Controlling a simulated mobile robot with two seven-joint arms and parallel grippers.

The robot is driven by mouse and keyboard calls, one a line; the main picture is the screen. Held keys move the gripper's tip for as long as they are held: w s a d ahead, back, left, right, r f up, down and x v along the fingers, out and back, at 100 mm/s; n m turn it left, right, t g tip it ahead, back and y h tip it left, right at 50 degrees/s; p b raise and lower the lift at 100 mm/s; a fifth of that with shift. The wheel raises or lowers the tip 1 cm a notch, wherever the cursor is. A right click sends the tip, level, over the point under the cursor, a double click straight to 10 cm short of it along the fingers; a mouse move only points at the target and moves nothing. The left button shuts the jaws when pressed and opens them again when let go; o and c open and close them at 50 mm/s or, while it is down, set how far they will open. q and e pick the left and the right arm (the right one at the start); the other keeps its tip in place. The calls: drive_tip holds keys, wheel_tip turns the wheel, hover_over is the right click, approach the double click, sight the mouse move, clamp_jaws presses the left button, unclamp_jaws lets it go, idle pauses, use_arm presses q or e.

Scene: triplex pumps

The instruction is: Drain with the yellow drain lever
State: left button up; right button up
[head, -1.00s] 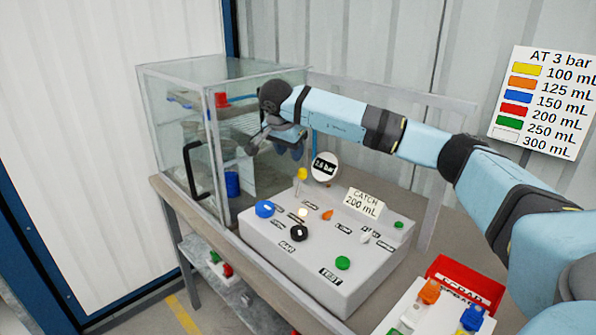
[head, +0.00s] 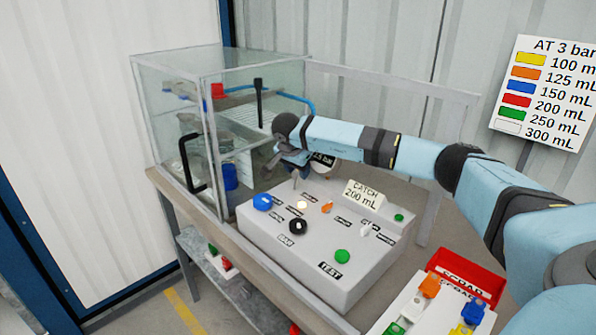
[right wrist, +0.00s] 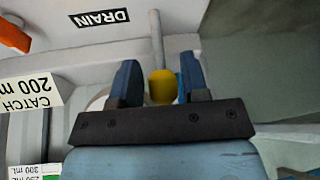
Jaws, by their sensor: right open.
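The yellow drain lever shows in the right wrist view as a yellow ball knob (right wrist: 162,87) on a grey stalk. A DRAIN label (right wrist: 102,20) is on the panel beside it. My right gripper (right wrist: 160,80) is open, with one finger on each side of the knob; I cannot tell whether either finger touches it. In the head view my right gripper (head: 288,167) is low over the back left of the grey control panel (head: 335,283), and the yellow knob is hidden there. My left gripper is not in view.
A glass-walled tank (head: 165,110) stands left of the gripper. A round gauge (head: 325,160) is partly hidden behind it. The panel carries a blue knob (head: 262,202), a black knob (head: 298,227) and a CATCH 200 mL sign (head: 364,194). A red bin (head: 468,272) is at right.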

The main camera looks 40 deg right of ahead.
drive_tip(key=shift+w+d+f, duration=0.1)
drive_tip(key=shift+d+f, duration=0.05)
drive_tip(key=shift+f, duration=0.2)
clamp_jaws()
drive_tip(key=shift+a+r+h+p, duration=0.25)
drive_tip(key=shift+a+h+p, duration=0.2)
drive_tip(key=shift+h+p, duration=0.15)
drive_tip(key=shift+a+h, duration=0.35)
drive_tip(key=shift+h, duration=0.15)
drive_tip(key=shift+a+f+h+p, duration=0.2)
drive_tip(key=shift+a+h+p, duration=0.3)
drive_tip(key=shift+h, duration=0.5)
unclamp_jaws()
